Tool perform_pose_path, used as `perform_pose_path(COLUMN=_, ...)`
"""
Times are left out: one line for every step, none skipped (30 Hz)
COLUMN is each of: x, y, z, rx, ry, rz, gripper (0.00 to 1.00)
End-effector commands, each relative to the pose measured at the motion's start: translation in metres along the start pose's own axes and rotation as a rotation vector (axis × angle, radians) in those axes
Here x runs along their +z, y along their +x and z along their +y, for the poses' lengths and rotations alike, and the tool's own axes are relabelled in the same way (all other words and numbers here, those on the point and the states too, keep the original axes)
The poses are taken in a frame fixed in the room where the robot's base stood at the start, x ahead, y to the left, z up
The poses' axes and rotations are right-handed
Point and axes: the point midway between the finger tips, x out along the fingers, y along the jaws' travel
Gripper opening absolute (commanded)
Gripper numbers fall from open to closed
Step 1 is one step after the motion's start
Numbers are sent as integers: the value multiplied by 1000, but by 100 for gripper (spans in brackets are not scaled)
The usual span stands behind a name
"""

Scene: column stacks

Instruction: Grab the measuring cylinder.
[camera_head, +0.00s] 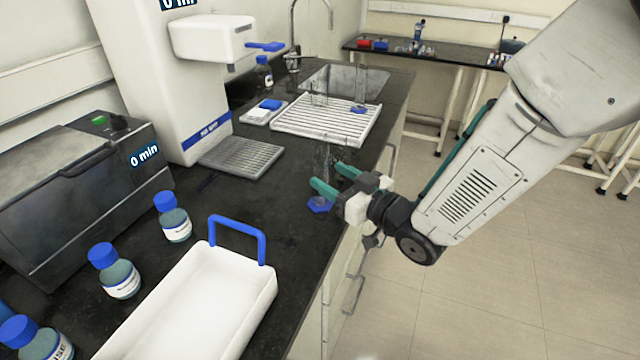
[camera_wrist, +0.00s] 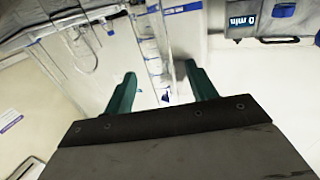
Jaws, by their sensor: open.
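A clear measuring cylinder with a blue hexagonal base (camera_head: 319,204) stands upright near the front edge of the dark counter. Its transparent body is hard to make out against the counter. My gripper (camera_head: 327,176) is open, with its green fingers level and pointing at the cylinder's body. In the wrist view, a clear graduated cylinder (camera_wrist: 155,62) shows between and beyond the spread fingers (camera_wrist: 160,72). I cannot tell how deep it is between them, and no contact is visible. Another clear cylinder with a blue base (camera_head: 358,109) stands on the white drying rack.
A white tray with a blue handle (camera_head: 265,285) and several blue-capped bottles (camera_head: 173,218) stand at the near left. A white water dispenser (camera_head: 205,130) and the drying rack (camera_head: 300,133) lie behind. A clear beaker (camera_head: 319,92) is on the rack. Open counter lies left of the gripper.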

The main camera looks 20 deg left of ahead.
Motion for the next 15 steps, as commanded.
perform_pose_path(x=0, y=9, z=-1, rx=-2, ry=0, rz=1, gripper=57)
perform_pose_path(x=0, y=14, z=-1, rx=-2, ry=-1, rz=1, gripper=57)
perform_pose_path(x=0, y=20, z=0, rx=-2, ry=-1, rz=2, gripper=57)
perform_pose_path(x=0, y=24, z=0, rx=-1, ry=-1, rz=1, gripper=57)
perform_pose_path(x=1, y=28, z=0, rx=-1, ry=-1, rz=0, gripper=57)
perform_pose_path(x=0, y=34, z=0, rx=-1, ry=-1, rz=0, gripper=57)
perform_pose_path(x=0, y=36, z=0, rx=-1, ry=-1, rz=0, gripper=57)
perform_pose_path(x=0, y=39, z=0, rx=0, ry=-1, rz=0, gripper=57)
perform_pose_path(x=0, y=41, z=0, rx=0, ry=-1, rz=0, gripper=57)
perform_pose_path(x=0, y=42, z=0, rx=1, ry=-1, rz=1, gripper=57)
perform_pose_path(x=0, y=42, z=0, rx=1, ry=-1, rz=1, gripper=57)
perform_pose_path(x=0, y=43, z=0, rx=1, ry=-1, rz=0, gripper=57)
perform_pose_path(x=0, y=42, z=1, rx=2, ry=-1, rz=0, gripper=57)
perform_pose_path(x=0, y=42, z=1, rx=2, ry=-1, rz=0, gripper=57)
perform_pose_path(x=0, y=42, z=1, rx=2, ry=-1, rz=0, gripper=57)
